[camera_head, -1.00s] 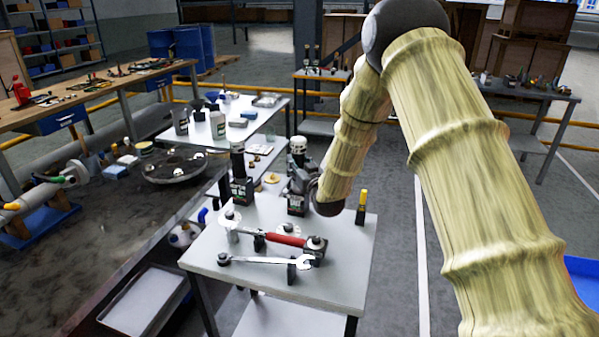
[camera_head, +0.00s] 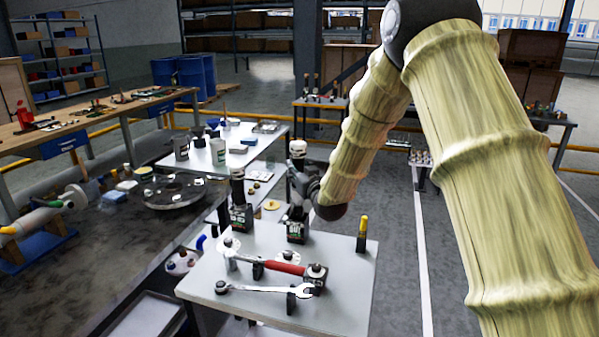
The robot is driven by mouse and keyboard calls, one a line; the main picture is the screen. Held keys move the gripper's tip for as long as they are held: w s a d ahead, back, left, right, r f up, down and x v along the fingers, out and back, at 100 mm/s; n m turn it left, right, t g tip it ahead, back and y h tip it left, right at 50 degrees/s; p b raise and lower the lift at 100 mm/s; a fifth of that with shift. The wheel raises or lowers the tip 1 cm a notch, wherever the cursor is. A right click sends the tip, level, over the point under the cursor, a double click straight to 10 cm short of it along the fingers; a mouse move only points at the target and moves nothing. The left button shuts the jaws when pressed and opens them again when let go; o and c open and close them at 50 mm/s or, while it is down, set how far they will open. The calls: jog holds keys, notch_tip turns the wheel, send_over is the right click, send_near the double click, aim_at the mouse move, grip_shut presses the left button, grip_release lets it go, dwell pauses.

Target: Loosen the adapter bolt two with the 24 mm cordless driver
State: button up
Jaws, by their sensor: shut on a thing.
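My gripper (camera_head: 306,185) is partly hidden behind my own forearm, above the back of the small grey table (camera_head: 335,300). It is shut on a dark cordless driver with a pale top (camera_head: 297,148). A black block with a white-and-green label (camera_head: 297,232) stands below it on the table; I cannot tell whether the driver still touches it. A second dark driver (camera_head: 238,188) stands upright to the left on a similar labelled block. No size marking is readable, so I cannot tell which is the 24 mm one. I cannot make out adapter bolt two.
A red-handled tool (camera_head: 283,267) and an open-ended wrench (camera_head: 262,289) lie on supports at the table's front. A yellow-topped tool (camera_head: 363,228) stands at the right edge. A dark bench (camera_head: 110,240) is left, a white table (camera_head: 240,155) behind. Floor to the right is open.

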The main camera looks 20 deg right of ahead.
jog(key=shift+r, duration=0.1)
grip_shut()
jog(key=shift+r+p, duration=0.35)
jog(key=shift+r, duration=0.45)
